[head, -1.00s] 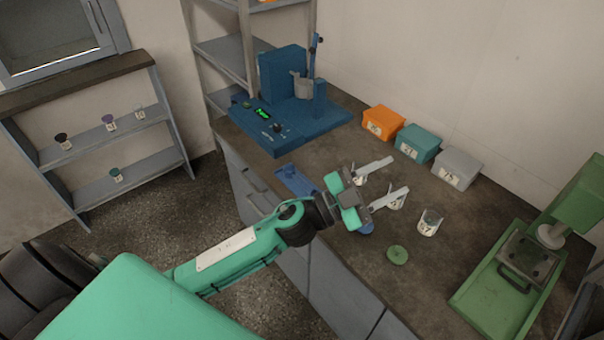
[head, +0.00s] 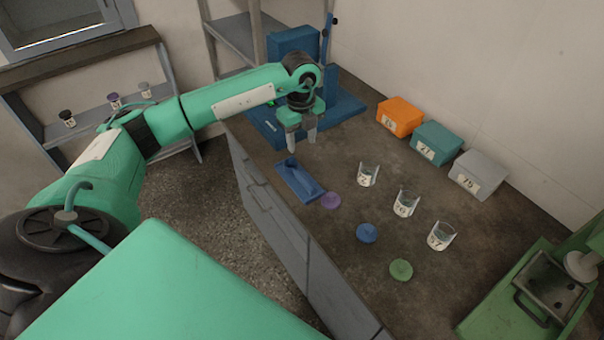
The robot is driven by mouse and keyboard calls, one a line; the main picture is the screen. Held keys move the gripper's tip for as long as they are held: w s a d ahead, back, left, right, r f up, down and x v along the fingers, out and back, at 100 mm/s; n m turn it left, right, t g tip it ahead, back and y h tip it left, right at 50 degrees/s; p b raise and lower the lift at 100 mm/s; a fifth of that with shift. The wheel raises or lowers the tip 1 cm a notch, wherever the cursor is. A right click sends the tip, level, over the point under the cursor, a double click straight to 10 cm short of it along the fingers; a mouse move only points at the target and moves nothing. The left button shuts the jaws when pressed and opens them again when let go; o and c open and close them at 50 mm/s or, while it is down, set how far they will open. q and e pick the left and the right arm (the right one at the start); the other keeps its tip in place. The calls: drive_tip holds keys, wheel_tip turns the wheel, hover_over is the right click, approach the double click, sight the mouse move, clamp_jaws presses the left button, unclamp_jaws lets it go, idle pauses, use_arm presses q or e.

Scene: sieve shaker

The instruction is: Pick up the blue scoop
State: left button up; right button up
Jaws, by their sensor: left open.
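The blue scoop (head: 299,183) lies on the dark worktop near its left edge, a long shape slanting from upper left to lower right. My left gripper (head: 302,145) is open and empty, with its fingers pointing down. In the picture it is just above the scoop's far end, apart from it. The exact height of the fingertips over the worktop is hard to tell. My right gripper is not in view.
A blue shaker machine (head: 342,107) stands behind my gripper. Purple (head: 331,201), blue (head: 367,233) and green (head: 401,270) discs lie near three glass beakers (head: 405,204). Orange (head: 400,117), teal (head: 437,143) and grey (head: 478,174) boxes line the wall. A green press (head: 520,300) stands at right.

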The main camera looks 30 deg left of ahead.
use_arm(q)
drive_tip(key=p, duration=0.2)
hover_over(300, 173)
wheel_tip(300, 173, down, 8)
drive_tip(key=shift+d+f, duration=0.1)
drive_tip(key=shift+f, duration=0.05)
wheel_tip(300, 173, down, 4)
drive_tip(key=shift+s+f+p, duration=0.1)
drive_tip(key=shift+s+p, duration=0.05)
drive_tip(key=shift+p, duration=0.6)
drive_tip(key=shift+f, duration=0.5)
clamp_jaws()
